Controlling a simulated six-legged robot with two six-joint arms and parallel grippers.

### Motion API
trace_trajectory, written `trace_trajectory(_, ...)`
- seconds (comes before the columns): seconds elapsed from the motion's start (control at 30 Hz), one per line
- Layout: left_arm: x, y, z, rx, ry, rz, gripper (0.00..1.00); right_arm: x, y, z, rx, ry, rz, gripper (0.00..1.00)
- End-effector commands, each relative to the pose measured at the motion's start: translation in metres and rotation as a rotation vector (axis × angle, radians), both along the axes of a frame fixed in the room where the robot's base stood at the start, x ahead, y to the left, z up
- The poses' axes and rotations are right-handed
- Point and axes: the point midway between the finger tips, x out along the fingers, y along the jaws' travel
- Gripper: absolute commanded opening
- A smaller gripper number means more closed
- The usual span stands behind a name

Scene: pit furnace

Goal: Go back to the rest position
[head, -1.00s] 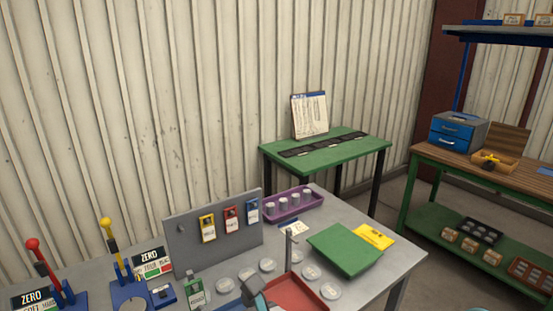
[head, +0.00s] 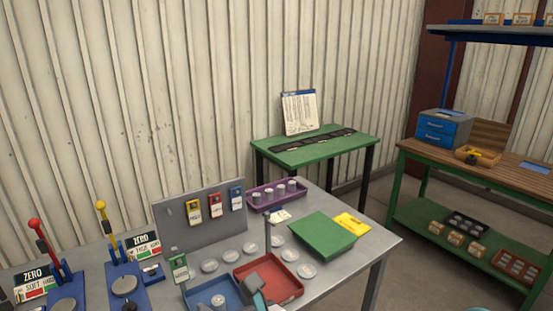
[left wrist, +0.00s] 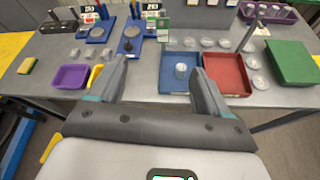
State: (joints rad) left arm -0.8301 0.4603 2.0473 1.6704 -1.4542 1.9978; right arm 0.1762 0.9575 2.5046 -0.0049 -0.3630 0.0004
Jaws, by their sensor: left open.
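My left gripper (head: 254,284) shows at the bottom of the head view, partly cut off by the frame edge. In the left wrist view its two grey fingers (left wrist: 161,75) stand wide apart with nothing between them. They reach towards the front of the grey bench (head: 372,246). The gripper appears in front of the red tray (head: 283,270) and the blue tray (head: 200,294) in the head view. A small metal cylinder stands in the blue tray. My right gripper is in neither view.
A purple bin (left wrist: 71,77) and yellow sponge (left wrist: 26,65) are at the bench's left. Lever testers (head: 122,270) stand at the back left. A thin post (head: 267,232) rises by the red tray.

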Motion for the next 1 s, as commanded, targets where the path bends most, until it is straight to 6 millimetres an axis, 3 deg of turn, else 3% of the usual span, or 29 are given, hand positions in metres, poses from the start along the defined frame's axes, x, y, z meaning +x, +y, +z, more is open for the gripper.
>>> trace_trajectory(0.13,0.001,0.001,0.000,0.000,0.000,0.000,0.78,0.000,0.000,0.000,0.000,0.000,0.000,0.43)
trace_trajectory(0.37,0.041,0.014,-0.059,0.266,0.177,-0.226,0.78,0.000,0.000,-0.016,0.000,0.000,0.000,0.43)
trace_trajectory(0.57,0.066,0.023,-0.125,0.532,0.375,-0.484,0.78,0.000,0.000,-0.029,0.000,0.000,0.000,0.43)
trace_trajectory(0.67,0.072,0.028,-0.170,0.686,0.499,-0.656,0.78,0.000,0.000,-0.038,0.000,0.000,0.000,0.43)
trace_trajectory(0.77,0.069,0.034,-0.231,0.864,0.648,-0.886,0.78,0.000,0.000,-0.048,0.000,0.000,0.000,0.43)
trace_trajectory(0.8,0.064,0.037,-0.259,0.942,0.712,-1.003,0.78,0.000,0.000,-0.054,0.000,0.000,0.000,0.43)
trace_trajectory(0.87,0.049,0.041,-0.307,1.065,0.806,-1.211,0.78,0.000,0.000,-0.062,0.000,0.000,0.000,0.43)
trace_trajectory(0.9,0.035,0.043,-0.338,1.143,0.854,-1.364,0.78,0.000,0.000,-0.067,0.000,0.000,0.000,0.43)
trace_trajectory(1.0,-0.012,0.046,-0.407,1.312,0.908,-1.762,0.78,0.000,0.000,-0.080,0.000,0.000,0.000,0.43)
